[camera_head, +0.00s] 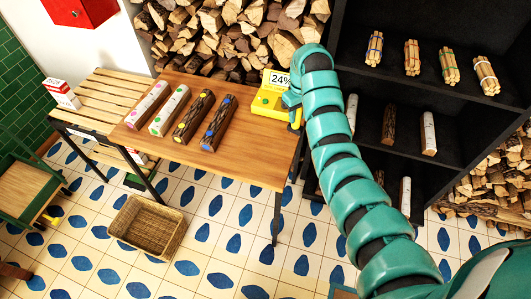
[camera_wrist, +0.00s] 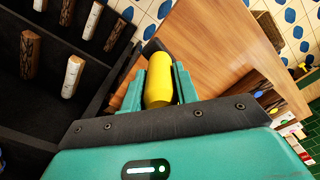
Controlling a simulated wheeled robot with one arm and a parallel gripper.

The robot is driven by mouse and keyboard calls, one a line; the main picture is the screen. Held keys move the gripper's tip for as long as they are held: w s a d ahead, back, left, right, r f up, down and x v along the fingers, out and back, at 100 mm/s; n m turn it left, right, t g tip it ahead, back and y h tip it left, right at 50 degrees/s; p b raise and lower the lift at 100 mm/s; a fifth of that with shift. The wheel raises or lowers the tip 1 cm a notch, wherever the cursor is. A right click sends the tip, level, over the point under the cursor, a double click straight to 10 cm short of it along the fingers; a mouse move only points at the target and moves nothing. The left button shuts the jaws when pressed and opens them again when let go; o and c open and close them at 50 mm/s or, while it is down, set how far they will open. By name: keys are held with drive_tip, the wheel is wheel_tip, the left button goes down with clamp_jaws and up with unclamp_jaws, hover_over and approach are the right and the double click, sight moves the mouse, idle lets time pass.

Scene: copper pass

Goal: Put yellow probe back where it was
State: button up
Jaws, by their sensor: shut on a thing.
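The yellow probe (camera_wrist: 158,82) is between the two teal fingers of my gripper (camera_wrist: 158,90) in the wrist view. My gripper is shut on it. In the head view only a small part of the probe (camera_head: 296,118) shows below my gripper (camera_head: 292,103), at the right end of the wooden table (camera_head: 240,155). A yellow meter (camera_head: 270,101) with a display reading 24% sits at the table's back right corner, just left of my gripper. My arm hides part of that corner. I cannot tell whether the probe touches the meter.
Several logs with coloured dots (camera_head: 190,116) lie on the table's left half. A dark shelf (camera_head: 400,80) with bundles and upright logs stands close on the right. A wicker basket (camera_head: 127,220) is on the floor. The table's front right is clear.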

drive_tip(key=shift+s+a+f, duration=0.3)
drive_tip(key=shift+a+f, duration=0.05)
drive_tip(key=shift+a, duration=0.1)
drive_tip(key=s+a+r+n+p, duration=0.25)
drive_tip(key=s+a+p, duration=0.25)
drive_tip(key=s+a, duration=0.95)
drive_tip(key=w+d+f+b, duration=0.2)
drive_tip(key=w+f+b, duration=0.1)
drive_tip(key=w, duration=0.3)
drive_tip(key=w+d+f+b, duration=0.2)
drive_tip(key=w+f+b, duration=0.1)
drive_tip(key=w+f, duration=0.3)
drive_tip(key=shift+w+d+f+b, duration=0.15)
drive_tip(key=shift+w+d+b, duration=0.15)
drive_tip(key=shift+w, duration=0.45)
drive_tip(key=shift+w+f, duration=0.1)
drive_tip(key=shift+w+d+f+p, duration=0.1)
drive_tip(key=shift+f+p, duration=0.35)
drive_tip(key=shift+f, duration=1.25)
drive_tip(key=shift+f, duration=0.1)
